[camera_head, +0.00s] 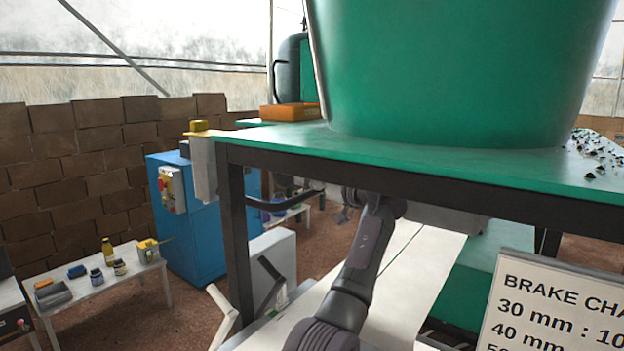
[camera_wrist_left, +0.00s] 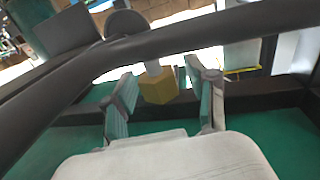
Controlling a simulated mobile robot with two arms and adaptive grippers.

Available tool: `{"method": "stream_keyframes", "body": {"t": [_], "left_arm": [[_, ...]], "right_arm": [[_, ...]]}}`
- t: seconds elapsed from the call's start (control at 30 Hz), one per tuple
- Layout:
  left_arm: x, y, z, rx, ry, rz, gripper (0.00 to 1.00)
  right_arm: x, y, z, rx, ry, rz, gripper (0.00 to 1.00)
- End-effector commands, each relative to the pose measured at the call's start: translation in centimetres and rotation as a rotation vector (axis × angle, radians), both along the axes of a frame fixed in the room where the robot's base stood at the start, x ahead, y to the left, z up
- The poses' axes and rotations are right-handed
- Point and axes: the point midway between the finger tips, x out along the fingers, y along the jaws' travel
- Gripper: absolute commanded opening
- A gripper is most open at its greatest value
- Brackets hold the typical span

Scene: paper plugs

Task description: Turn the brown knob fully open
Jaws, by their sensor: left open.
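In the left wrist view, a mustard-yellow, faceted knob (camera_wrist_left: 158,87) sits at the end of a pale stem between the two fingers of my left gripper (camera_wrist_left: 163,98). It may be the brown knob; its colour looks more yellow than brown. The fingers stand apart on both sides of it, and I cannot tell whether either touches it. In the head view my left gripper (camera_head: 343,215) is small and partly hidden below the green table's edge, at the end of the dark arm. The knob is not clear there. My right gripper is not in view.
A dark curved bar (camera_wrist_left: 180,38) crosses close above the fingers; it also shows under the table (camera_head: 285,203). The green table (camera_head: 420,160) carries a large green vessel (camera_head: 450,70). A white sign (camera_head: 560,310) stands at right. A blue cabinet (camera_head: 200,220) is at left.

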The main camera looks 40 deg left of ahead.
Motion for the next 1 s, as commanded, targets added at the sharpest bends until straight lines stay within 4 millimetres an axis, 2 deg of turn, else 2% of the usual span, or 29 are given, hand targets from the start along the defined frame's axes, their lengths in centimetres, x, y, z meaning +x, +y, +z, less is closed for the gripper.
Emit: {"method": "stream_keyframes", "body": {"t": [0.17, 0.4, 0.6, 0.77, 1.0], "left_arm": [[0.0, -2.4, -0.1, 0.0, 0.0, -0.004, 0.57], [-0.2, -7.6, -0.1, 0.0, 0.001, -0.004, 0.57], [-0.4, -10.7, 0.0, 0.0, 0.0, -0.003, 0.57], [-0.5, -11.7, 0.0, 0.0, 0.0, 0.0, 0.57], [-0.5, -11.9, 0.0, 0.0, 0.0, 0.0, 0.57]], "right_arm": [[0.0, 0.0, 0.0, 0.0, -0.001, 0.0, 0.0], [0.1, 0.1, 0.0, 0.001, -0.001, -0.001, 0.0], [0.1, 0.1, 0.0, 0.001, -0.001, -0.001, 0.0], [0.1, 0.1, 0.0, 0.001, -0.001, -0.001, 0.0], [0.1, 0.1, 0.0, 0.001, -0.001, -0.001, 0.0]]}}
